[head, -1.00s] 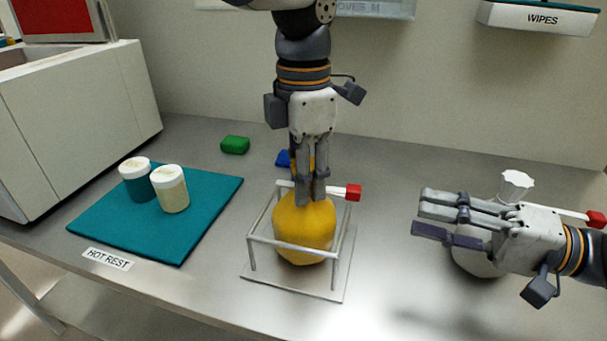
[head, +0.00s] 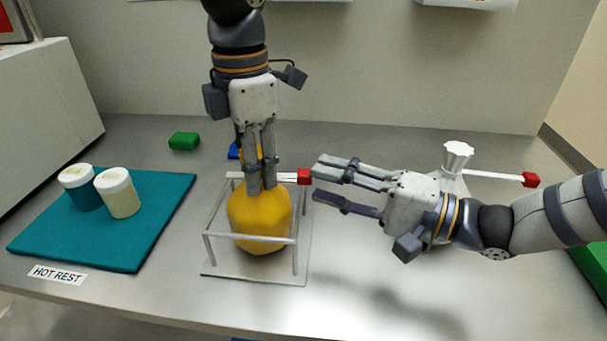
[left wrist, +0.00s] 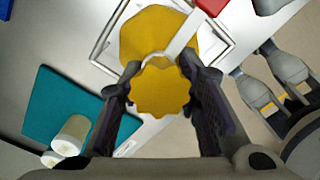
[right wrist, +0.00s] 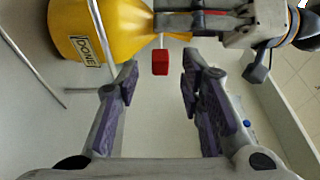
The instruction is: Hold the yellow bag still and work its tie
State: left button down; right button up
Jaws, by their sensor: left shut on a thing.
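The yellow bag (head: 260,218) sits upright inside a wire frame (head: 240,274). My left gripper (head: 262,188) comes down from above and is shut on the bag's gathered neck; the ruffled top (left wrist: 162,92) shows between its fingers in the left wrist view. The tie is a pale strip (head: 285,176) running right from the neck to a red end (head: 303,176). My right gripper (head: 316,181) is open and empty, its fingertips just right of the red end. In the right wrist view the red end (right wrist: 160,62) lies between and just beyond the fingertips. The bag carries a "DONE" label (right wrist: 88,50).
A white bag (head: 457,152) with its own red-ended tie (head: 530,180) stands behind my right gripper, partly hidden. Two lidded jars (head: 120,195) stand on a teal mat (head: 150,235) at left. A green block (head: 184,141) lies behind. The front right bench is clear.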

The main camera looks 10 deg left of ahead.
aim_at(305, 172)
jog(key=x, duration=0.4)
jog(key=shift+a, duration=0.25)
grip_shut()
jog(key=shift+w+d, duration=0.2)
jog(key=shift+d, duration=0.7)
jog(key=shift+w+d, duration=0.15)
jog(key=shift+d, duration=0.75)
jog(key=shift+w+d, duration=0.2)
jog(key=shift+d, duration=0.7)
pick_arm(q)
jog(key=shift+r, duration=0.1)
pick_arm(e)
grip_release()
jog(key=shift+f, duration=0.1)
jog(key=shift+a, duration=0.1)
jog(key=v, duration=1.2)
